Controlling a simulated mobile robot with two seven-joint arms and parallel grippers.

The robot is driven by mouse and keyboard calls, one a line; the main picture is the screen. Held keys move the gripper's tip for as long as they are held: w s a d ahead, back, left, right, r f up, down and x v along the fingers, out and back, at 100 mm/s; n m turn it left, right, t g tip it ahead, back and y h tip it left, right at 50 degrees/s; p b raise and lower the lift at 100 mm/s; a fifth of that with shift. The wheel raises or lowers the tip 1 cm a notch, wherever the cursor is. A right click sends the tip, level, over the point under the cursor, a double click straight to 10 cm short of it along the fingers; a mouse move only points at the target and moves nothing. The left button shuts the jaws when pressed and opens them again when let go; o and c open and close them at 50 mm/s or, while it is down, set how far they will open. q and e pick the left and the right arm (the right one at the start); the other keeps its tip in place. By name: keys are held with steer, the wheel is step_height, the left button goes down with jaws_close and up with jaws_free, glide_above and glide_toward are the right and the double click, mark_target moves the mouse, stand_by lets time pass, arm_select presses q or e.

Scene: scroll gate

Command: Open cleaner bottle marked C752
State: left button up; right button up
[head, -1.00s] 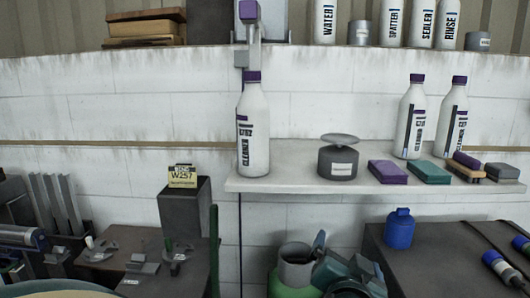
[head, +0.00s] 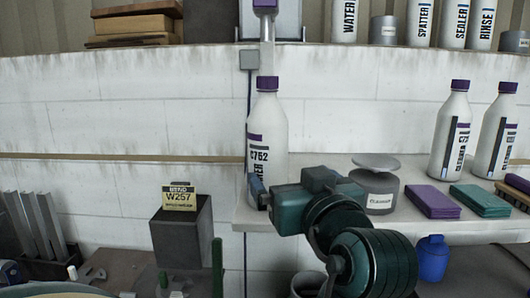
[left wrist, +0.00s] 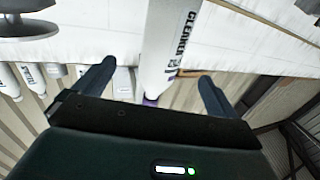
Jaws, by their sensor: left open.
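The cleaner bottle marked C752 (head: 267,135) is white with a purple cap. It stands upright at the left end of the shelf (head: 330,170). My left gripper (head: 258,191) is at the bottle's lower part in the head view, with its fingers toward the bottle. In the left wrist view, the left gripper (left wrist: 155,75) is open, and the bottle (left wrist: 168,50) shows upside down between the two fingers. I cannot tell whether a finger touches it. The bottle's lower front is partly hidden by the gripper. My right gripper is not in view.
A grey jar with a dish on top (head: 378,180), a purple block (head: 432,201) and a green block (head: 480,200) are right of the bottle. Two similar white bottles (head: 450,140) (head: 493,140) stand farther right. A dark box with a W257 sign (head: 180,230) is lower left.

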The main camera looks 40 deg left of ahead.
mark_target(276, 162)
arm_select(q)
steer(key=p+x, duration=0.1)
steer(key=x, duration=0.6)
steer(key=shift+a+r+p, duration=0.1)
steer(key=shift+p, duration=0.2)
steer(key=p+x, duration=0.1)
steer(key=x, duration=0.3)
steer(key=shift+s+a+r+p, duration=0.1)
steer(key=shift+s+a+p, duration=0.1)
steer(key=shift+a+p, duration=0.2)
steer(key=shift+w+a, duration=0.15)
steer(key=shift+w, duration=0.05)
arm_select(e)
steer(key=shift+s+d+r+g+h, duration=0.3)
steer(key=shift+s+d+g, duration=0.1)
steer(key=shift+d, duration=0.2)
arm_select(q)
steer(key=shift+c, duration=0.3)
steer(key=c, duration=1.4)
steer(key=shift+o, duration=0.2)
